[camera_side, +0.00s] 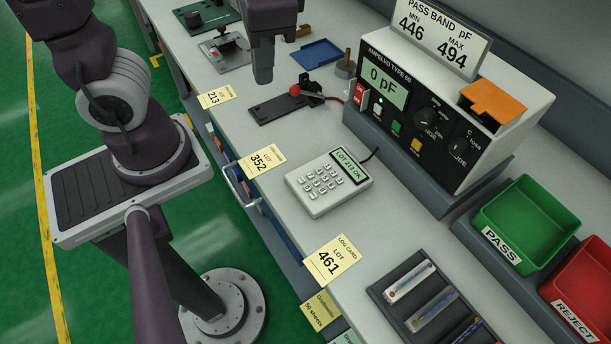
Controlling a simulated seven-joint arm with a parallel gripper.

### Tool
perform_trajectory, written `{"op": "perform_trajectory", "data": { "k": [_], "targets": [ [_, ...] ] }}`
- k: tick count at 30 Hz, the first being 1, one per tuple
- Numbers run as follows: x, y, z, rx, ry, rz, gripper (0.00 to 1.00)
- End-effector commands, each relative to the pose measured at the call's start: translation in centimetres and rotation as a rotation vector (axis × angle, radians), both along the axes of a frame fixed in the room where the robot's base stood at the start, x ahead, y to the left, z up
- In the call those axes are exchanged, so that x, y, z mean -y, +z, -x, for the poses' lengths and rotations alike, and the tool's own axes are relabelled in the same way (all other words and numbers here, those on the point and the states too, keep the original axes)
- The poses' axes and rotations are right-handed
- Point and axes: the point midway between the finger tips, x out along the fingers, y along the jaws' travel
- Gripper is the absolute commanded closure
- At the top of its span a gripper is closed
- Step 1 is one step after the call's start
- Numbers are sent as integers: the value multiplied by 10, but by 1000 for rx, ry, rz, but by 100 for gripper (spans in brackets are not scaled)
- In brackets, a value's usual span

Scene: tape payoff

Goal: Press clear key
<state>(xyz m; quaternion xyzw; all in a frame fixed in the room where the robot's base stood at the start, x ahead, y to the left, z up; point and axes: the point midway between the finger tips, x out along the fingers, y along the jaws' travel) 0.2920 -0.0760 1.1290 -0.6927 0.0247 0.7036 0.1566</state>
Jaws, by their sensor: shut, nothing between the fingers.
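My gripper (263,76) is shut and empty, pointing down above the bench at the top middle. The light grey keypad (317,198) lies on the bench, below and right of my gripper in the picture and well apart from it. Its display (348,164) reads "LOT 213 OK". It has several small pale keys (320,181); their legends are too small to read, so I cannot tell which one is the clear key. Nothing covers the keypad.
The meter (440,110), reading "0 pF", stands behind the keypad. A black fixture with a red knob (295,90) sits near my gripper. Lot cards (262,160) line the front edge. A slotted tray (388,292), green PASS bin (525,222) and red REJECT bin (590,280) are at right.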

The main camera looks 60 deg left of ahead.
Motion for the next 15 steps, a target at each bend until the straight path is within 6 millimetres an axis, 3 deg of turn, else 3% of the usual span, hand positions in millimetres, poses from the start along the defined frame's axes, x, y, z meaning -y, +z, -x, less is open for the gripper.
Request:
{"op": "perform_trajectory", "data": {
  "k": [3,9,15],
  "targets": [
    [22,-26,-14,-155,-100,-166,100],
    [53,-69,-25,-287,-224,-440,100],
    [65,-89,-25,-317,-272,-563,100]
  ]
}}
